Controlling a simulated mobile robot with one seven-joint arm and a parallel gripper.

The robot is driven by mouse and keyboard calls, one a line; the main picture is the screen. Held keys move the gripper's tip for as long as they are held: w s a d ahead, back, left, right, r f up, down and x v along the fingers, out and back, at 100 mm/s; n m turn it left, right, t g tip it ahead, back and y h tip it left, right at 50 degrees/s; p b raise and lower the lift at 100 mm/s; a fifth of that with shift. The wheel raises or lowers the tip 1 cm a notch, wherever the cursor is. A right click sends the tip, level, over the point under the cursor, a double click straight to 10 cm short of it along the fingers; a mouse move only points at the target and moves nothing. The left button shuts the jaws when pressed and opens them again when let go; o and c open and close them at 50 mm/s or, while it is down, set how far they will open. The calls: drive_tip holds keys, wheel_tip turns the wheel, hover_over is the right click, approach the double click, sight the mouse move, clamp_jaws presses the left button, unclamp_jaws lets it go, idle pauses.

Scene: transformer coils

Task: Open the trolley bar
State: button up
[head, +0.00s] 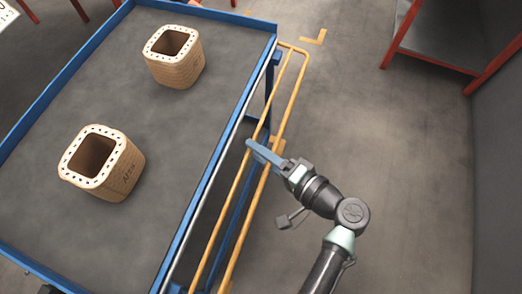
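The trolley (199,183) has a blue frame and a grey top and fills the left of the head view. The yellow trolley bar (282,120) runs along its right side as a long narrow loop. My gripper (262,153) reaches in from the right, with its blue fingers over the bar near the middle of its length. I cannot tell whether the fingers touch the bar. The gap between the fingers is not clear from this angle.
Two brown coils with white, dotted tops stand on the trolley, one near (122,176) and one farther back (187,66). A red-framed rack (432,62) stands at the upper right beside a grey wall (500,170). The floor (400,150) right of the trolley is clear.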

drive_tip(key=shift+a+r, duration=0.1)
drive_tip(key=shift+r, duration=0.05)
drive_tip(key=p+v, duration=0.1)
drive_tip(key=v, duration=1.2)
